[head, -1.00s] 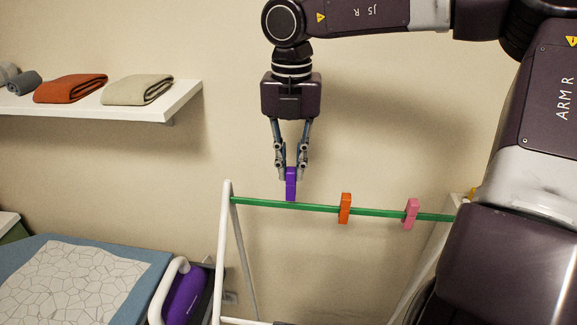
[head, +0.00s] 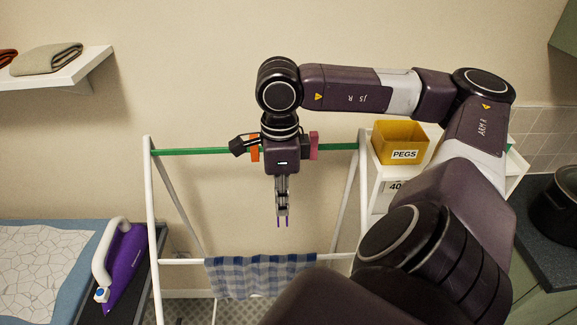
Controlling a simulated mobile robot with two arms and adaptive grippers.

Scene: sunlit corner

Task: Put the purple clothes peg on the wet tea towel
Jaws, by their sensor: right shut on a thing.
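My right gripper (head: 282,212) points down in front of the drying rack and is shut on the purple clothes peg (head: 278,223). Only thin purple ends of the peg show below the fingertips; the rest is hidden by the fingers. A blue and white checked tea towel (head: 235,279) hangs over the rack's lower white rail. In the picture the peg is above the towel, with a gap between them. Whether the towel is wet does not show clearly. My left gripper is not in view.
The green top rail (head: 195,152) carries an orange peg (head: 254,150) and a pink peg (head: 314,146), close behind my right wrist. A yellow PEGS box (head: 400,135) stands right of the rack. A purple iron (head: 125,260) stands at the left.

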